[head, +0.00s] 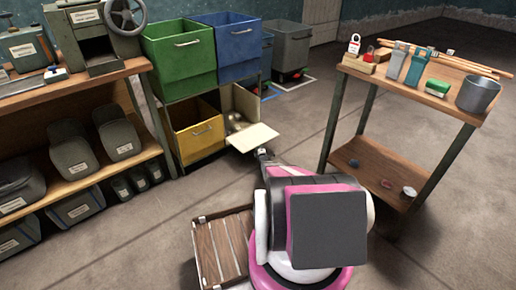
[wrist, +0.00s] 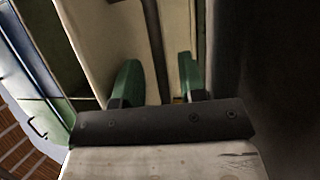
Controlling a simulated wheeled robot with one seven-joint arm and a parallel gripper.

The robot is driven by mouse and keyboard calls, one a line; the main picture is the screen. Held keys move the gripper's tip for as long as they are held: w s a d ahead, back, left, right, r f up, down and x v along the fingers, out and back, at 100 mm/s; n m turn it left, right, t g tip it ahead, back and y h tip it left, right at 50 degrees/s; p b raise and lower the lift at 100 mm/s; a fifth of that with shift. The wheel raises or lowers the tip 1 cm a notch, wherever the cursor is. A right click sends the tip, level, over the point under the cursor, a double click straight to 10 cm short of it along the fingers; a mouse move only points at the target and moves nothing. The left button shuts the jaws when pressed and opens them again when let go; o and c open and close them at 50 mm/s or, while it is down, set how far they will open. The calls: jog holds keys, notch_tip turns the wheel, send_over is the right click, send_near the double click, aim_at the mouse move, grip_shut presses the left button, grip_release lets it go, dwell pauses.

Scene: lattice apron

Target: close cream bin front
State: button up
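The cream bin (head: 240,101) is at the lower right of the bin rack in the head view. Its cream front (head: 252,137) is swung down and out, showing some contents inside. My gripper (head: 263,153) is at the front's near edge, mostly hidden behind my arm. In the wrist view my gripper (wrist: 160,82) has its two green fingers apart. A dark bar (wrist: 153,45), perhaps the front's handle, runs between them with gaps on both sides. A cream panel (wrist: 105,30) fills the area behind the left finger.
Green (head: 180,60) and blue (head: 238,50) bins sit above; a yellow-fronted bin (head: 199,140) is beside the cream one. A shelf bench (head: 100,170) stands left, a wooden table (head: 420,85) right. A slatted crate (head: 222,245) is beside my base. Floor between rack and table is clear.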

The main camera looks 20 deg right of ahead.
grip_shut()
jog(key=shift+r, duration=0.15)
